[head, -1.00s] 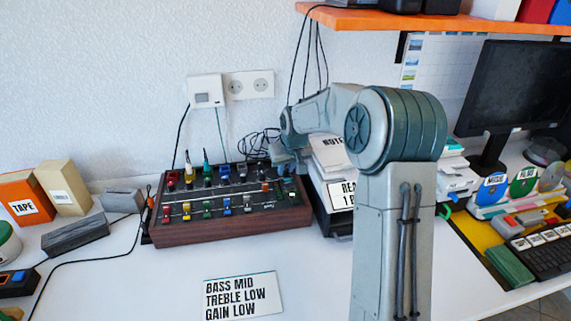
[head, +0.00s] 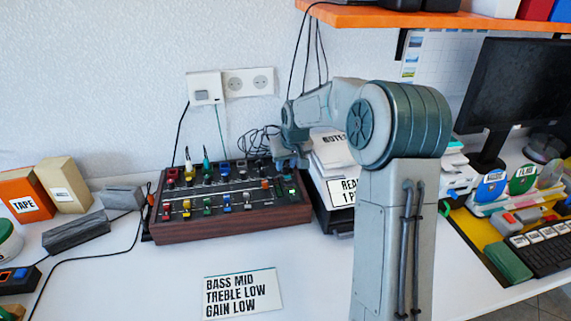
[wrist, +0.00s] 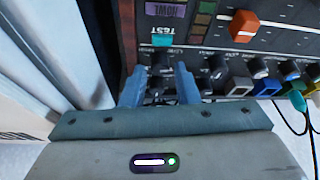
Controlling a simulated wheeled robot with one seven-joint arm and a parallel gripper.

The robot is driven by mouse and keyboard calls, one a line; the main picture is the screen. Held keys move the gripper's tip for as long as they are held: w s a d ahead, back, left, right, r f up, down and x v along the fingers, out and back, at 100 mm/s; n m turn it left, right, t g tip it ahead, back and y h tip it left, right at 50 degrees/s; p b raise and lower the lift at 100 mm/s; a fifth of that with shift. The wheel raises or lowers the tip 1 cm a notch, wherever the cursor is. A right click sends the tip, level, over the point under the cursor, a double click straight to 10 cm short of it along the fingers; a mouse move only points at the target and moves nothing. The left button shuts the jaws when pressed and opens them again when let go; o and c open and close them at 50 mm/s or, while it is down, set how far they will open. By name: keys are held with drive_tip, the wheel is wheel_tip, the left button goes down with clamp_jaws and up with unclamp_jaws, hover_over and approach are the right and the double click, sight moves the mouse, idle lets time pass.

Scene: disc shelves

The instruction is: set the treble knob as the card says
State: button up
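The card (head: 243,293) lies on the table in front of the mixer and reads BASS MID, TREBLE LOW, GAIN LOW. The mixer (head: 230,229) is a dark panel in a brown wooden case, with rows of knobs and coloured sliders. My gripper (head: 290,160) is over its back right corner. In the wrist view my gripper (wrist: 162,72) points at the panel with its two blue fingers apart, on either side of a small dark knob (wrist: 160,60). Contact with that knob is not clear. Its label is too small to read, so I cannot tell whether it is the treble knob.
In the wrist view a teal button (wrist: 162,40), an orange slider cap (wrist: 244,27) and other knobs (wrist: 216,64) are close to the fingers. A stack of papers and boxes (head: 333,155) stands right beside the mixer.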

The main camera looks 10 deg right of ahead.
drive_tip(key=a+p+v, duration=0.1)
drive_tip(key=v, duration=1.1)
drive_tip(key=shift+s+d+r, duration=0.2)
drive_tip(key=shift+d+r, duration=0.2)
drive_tip(key=shift+d, duration=0.1)
drive_tip(key=shift+a, duration=0.1)
